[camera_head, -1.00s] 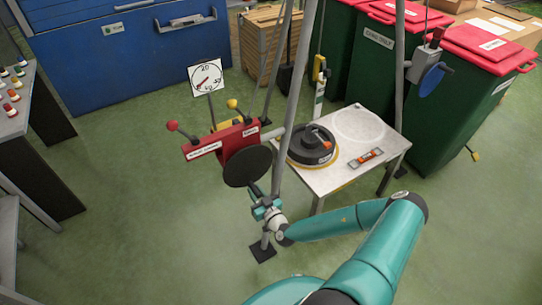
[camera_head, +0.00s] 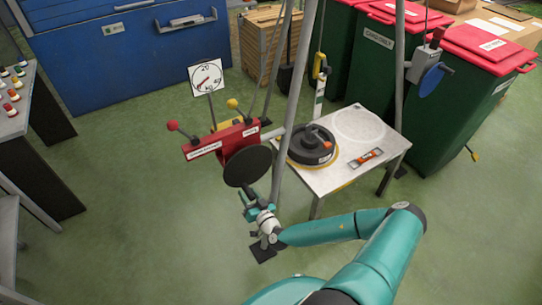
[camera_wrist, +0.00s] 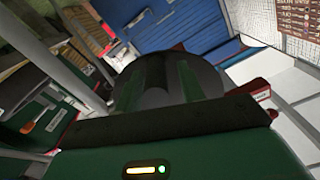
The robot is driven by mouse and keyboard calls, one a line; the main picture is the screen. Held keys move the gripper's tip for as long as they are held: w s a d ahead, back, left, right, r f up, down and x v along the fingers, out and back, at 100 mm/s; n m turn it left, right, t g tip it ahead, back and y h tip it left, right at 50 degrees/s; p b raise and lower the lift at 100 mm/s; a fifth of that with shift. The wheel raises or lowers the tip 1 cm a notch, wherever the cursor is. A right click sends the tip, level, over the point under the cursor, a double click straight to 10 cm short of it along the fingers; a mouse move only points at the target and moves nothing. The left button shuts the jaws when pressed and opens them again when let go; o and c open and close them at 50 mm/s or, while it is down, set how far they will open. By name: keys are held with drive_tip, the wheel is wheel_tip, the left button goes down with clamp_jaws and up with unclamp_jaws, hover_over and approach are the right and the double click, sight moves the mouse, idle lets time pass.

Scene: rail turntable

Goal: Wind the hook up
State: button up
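A red winch (camera_head: 222,142) with a dark round disc (camera_head: 247,166) on its front stands left of the grey poles. My gripper (camera_head: 247,203) is just below the disc, close to its lower edge. In the wrist view, a dark rounded shape (camera_wrist: 155,82) lies ahead between green strips. I cannot tell whether my fingers are closed on anything, as the contact is hidden. A yellow hook block (camera_head: 320,66) hangs between the poles, above the back of the white table. A white dial (camera_head: 206,78) stands behind the winch.
The white table (camera_head: 325,180) holds a black turntable (camera_head: 312,146) and an orange-and-grey level (camera_head: 366,157). Green bins (camera_head: 455,105) stand at the right. The floor left of the winch is clear.

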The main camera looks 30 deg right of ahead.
drive_tip(key=shift+o, duration=1.3)
drive_tip(key=shift+d, duration=0.15)
drive_tip(key=shift+s, duration=0.1)
drive_tip(key=s, duration=0.7)
drive_tip(key=shift+s, duration=0.35)
